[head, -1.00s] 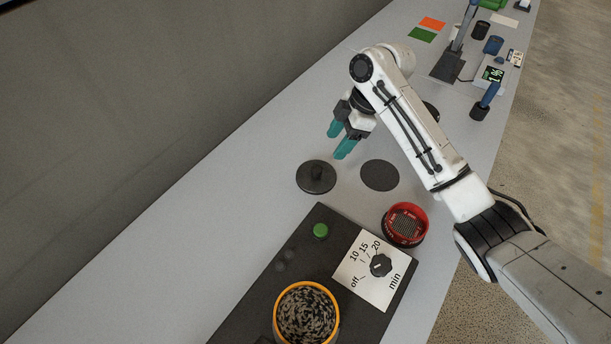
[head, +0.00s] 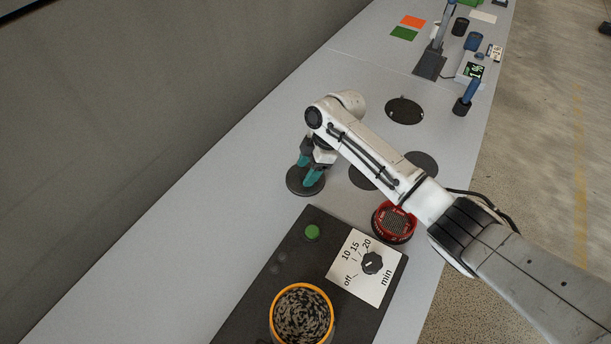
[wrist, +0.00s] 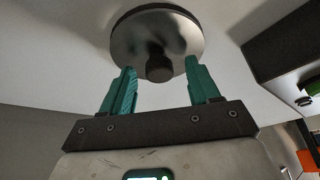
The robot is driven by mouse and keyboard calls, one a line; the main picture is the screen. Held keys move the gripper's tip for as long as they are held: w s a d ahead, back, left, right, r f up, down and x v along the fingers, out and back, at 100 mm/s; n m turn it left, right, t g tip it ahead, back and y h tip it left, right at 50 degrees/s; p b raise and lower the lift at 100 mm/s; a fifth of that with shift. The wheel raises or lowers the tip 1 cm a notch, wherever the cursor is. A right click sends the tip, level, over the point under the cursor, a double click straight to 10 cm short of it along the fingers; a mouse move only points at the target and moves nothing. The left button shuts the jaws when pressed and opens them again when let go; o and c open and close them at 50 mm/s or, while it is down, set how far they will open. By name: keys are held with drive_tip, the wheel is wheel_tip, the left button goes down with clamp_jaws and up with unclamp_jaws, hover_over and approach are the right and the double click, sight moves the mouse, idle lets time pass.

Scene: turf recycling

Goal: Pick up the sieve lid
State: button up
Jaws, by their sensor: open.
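The sieve lid (head: 296,186) is a dark round disc with a short knob on top. It lies on the grey table left of the red sieve. My gripper (head: 309,172) is over it, pointing down, with teal fingers. In the wrist view the lid (wrist: 130,38) fills the upper middle and its knob (wrist: 159,68) shows between the tips of my gripper (wrist: 160,66). The fingers are open, one on each side of the knob, with visible gaps. In the head view the fingers hide part of the lid and its knob.
A red sieve (head: 394,224) stands right of the lid. A dark shaker base with a green button (head: 312,232), a dial (head: 372,263) and an orange-rimmed container (head: 302,318) of dark granules is in front. Flat dark discs (head: 405,111) lie beyond my arm.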

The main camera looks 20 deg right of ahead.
clamp_jaws()
idle(0.6)
drive_tip(key=shift+r, duration=0.15)
